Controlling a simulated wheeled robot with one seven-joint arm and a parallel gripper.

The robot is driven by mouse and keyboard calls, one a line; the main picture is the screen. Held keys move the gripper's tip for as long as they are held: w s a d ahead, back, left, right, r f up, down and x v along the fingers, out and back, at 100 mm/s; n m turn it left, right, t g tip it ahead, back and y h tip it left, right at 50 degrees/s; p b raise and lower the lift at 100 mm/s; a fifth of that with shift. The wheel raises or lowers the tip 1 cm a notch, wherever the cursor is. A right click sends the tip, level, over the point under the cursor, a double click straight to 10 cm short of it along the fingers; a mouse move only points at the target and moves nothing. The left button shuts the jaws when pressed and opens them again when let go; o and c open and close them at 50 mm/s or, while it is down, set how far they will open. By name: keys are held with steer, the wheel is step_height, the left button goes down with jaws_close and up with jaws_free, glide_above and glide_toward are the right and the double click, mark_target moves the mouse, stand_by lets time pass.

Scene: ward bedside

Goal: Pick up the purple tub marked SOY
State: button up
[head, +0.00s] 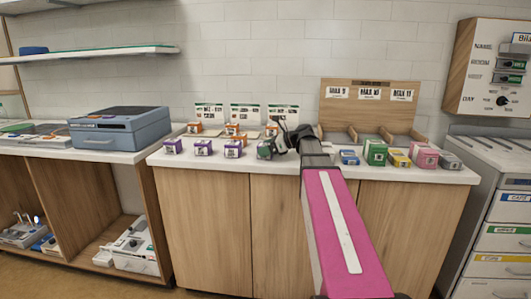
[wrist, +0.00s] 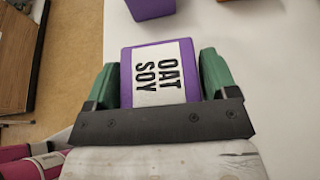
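In the wrist view a purple tub (wrist: 126,75) with a white label printed OAT and SOY sits between the two green fingers of my gripper (wrist: 160,80). A finger lies against each side of it, with no clear gap. In the head view my gripper (head: 273,148) is low over the counter's front, right of three purple tubs. These are the left tub (head: 173,146), the middle tub (head: 203,147) and the right tub (head: 233,149); their print is too small to read. The tub between my fingers is mostly hidden there.
Another purple tub (wrist: 150,8) is close by at the top of the wrist view. Blue, green (head: 375,153), yellow, pink and grey tubs stand to the right on the counter (head: 300,172). Behind are small label cards and a wooden divided rack (head: 368,98).

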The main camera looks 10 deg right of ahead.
steer(key=c, duration=0.6)
steer(key=shift+r, duration=0.15)
